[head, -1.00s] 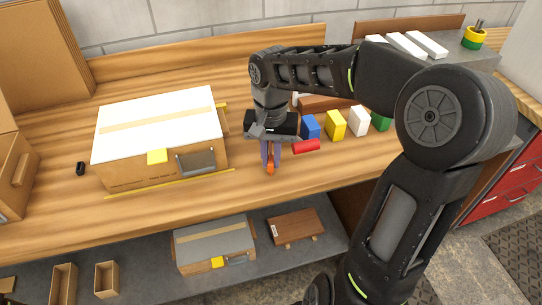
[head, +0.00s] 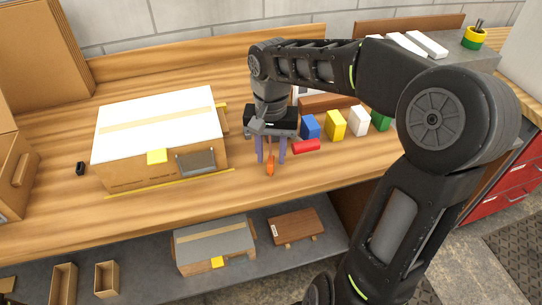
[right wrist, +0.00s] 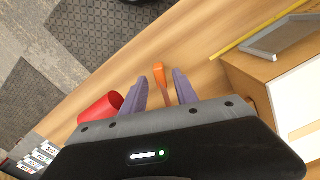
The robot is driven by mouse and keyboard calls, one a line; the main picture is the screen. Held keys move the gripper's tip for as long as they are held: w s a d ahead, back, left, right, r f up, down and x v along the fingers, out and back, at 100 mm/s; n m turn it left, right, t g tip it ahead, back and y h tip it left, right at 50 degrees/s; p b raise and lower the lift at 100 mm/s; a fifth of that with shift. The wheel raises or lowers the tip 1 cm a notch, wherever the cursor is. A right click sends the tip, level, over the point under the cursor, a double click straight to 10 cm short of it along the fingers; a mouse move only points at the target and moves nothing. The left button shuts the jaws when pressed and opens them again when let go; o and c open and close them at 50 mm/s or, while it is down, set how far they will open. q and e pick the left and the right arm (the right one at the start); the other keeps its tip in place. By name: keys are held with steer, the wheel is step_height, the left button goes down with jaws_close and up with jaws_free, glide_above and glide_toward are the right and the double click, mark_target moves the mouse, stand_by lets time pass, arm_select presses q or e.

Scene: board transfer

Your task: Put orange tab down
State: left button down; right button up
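The orange tab (head: 270,166) is on the wooden bench top near its front edge, to the right of the white-topped cardboard box. In the right wrist view the orange tab (right wrist: 161,78) shows between the fingers, with a gap on both sides. My right gripper (head: 271,156) is open around it, pointing down, with its purple fingers spread. The same gripper (right wrist: 160,90) shows in the right wrist view. The tab's far end is partly hidden by the gripper body. My left gripper is not in view.
A red cylinder (head: 306,146) lies just right of the gripper. Blue (head: 311,127), yellow (head: 335,125), white (head: 359,121) and green (head: 380,121) blocks stand behind it. The white-topped box (head: 160,125) is to the left. Bare bench lies in front.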

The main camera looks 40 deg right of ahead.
mark_target(271, 160)
step_height(271, 160, up, 7)
steer(key=shift+r, duration=0.1)
step_height(271, 160, up, 3)
steer(key=shift+r+p, duration=0.15)
steer(key=shift+p, duration=1)
